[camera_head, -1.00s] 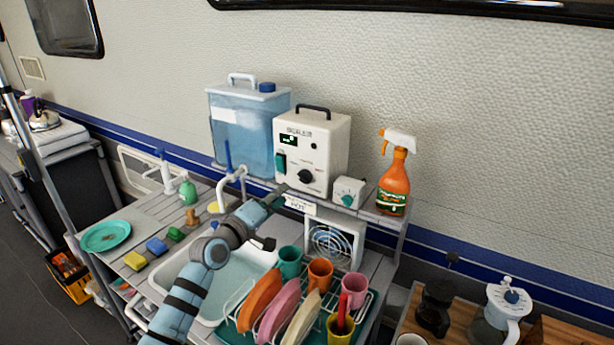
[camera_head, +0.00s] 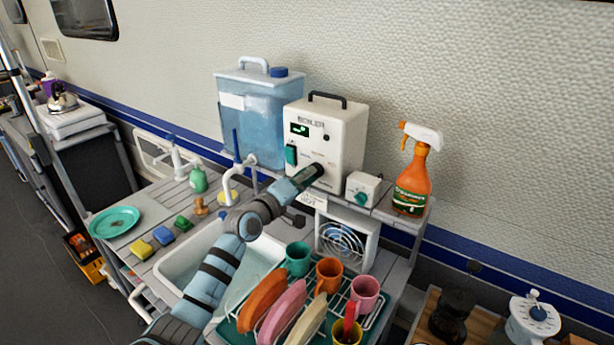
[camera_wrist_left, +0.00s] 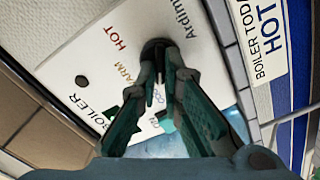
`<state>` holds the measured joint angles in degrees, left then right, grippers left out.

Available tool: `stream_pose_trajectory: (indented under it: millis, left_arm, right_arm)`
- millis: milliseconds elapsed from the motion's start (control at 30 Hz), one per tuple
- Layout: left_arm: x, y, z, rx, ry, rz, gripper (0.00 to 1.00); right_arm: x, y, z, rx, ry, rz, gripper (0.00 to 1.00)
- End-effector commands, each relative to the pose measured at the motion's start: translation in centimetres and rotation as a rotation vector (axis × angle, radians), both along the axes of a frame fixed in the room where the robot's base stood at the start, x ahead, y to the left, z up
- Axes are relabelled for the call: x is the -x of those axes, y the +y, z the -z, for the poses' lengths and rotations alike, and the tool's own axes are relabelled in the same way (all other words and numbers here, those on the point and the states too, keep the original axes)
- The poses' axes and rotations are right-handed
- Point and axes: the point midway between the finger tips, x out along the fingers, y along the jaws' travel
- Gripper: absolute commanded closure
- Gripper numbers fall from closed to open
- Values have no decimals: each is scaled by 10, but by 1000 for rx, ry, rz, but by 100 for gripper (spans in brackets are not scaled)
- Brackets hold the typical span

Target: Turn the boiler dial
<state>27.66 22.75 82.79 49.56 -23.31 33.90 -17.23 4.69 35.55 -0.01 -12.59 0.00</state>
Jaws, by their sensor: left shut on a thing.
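The white boiler (camera_head: 335,128) stands on the shelf against the wall, with a lit green display, a green switch and a black top handle. Its black dial (camera_wrist_left: 155,48) shows in the left wrist view between my left gripper's fingertips. My left gripper (camera_head: 316,170) reaches the boiler's front from the left and covers the dial in the head view. In the left wrist view the left gripper (camera_wrist_left: 157,72) is shut on the dial, a finger on each side. The printed words HOT and WARM lie beside it. My right gripper is not in view.
A blue water tank (camera_head: 255,120) stands left of the boiler. A small white box with a green knob (camera_head: 362,190) and an orange spray bottle (camera_head: 412,185) stand to its right. Below are a sink (camera_head: 180,265), a fan (camera_head: 343,243) and a dish rack with plates and cups.

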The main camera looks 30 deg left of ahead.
Motion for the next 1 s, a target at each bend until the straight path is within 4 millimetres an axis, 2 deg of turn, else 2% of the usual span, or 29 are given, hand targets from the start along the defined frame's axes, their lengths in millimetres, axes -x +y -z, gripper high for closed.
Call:
stream_pose_trajectory:
  millis: [233, 467, 1000]
  left_arm:
    - [0, -1, 4, -29, 3, 3, 100]
    - [0, -2, 5, -138, -12, 6, 100]
    - [0, -3, 7, -618, -75, 8, 100]
  right_arm:
    - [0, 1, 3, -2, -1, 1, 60]
    - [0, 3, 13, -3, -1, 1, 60]
    - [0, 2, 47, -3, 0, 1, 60]
